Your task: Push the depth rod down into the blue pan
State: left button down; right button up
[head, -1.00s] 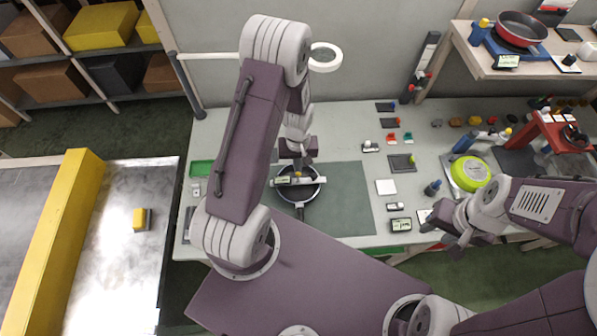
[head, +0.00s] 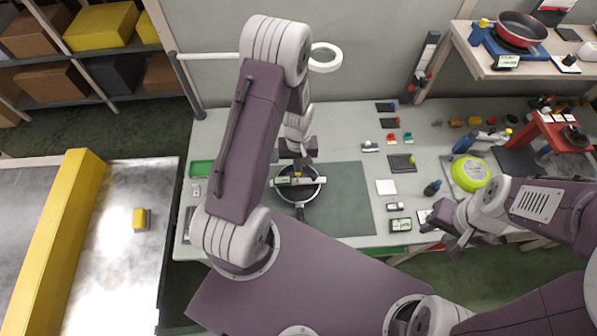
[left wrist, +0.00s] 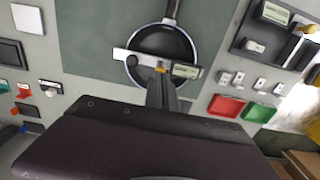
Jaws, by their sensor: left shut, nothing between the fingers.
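The dark pan (head: 311,198) lies on the green mat, its handle toward me; in the left wrist view the pan (left wrist: 172,43) shows a pale bluish rim. A light depth gauge bar (head: 316,181) with a small display lies across it. The orange top of the depth rod (head: 297,174) shows at the bar's middle, also in the left wrist view (left wrist: 161,70). My left gripper (head: 298,166) is shut and empty, its tips at the rod's top; I cannot tell if they touch. The rod's lower end is hidden. My right gripper (head: 447,240) looks open and empty.
The green mat (head: 350,200) has free room right of the pan. A ring lamp (head: 325,57) hangs behind the left arm.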

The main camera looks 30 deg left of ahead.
pick_arm(q)
jog(key=shift+f+b, duration=2.1)
jog(key=shift+f, duration=0.6)
jog(key=shift+r, duration=0.1)
dwell(0.8)
notch_tip(320, 180, up, 9)
jog(key=p, duration=0.8)
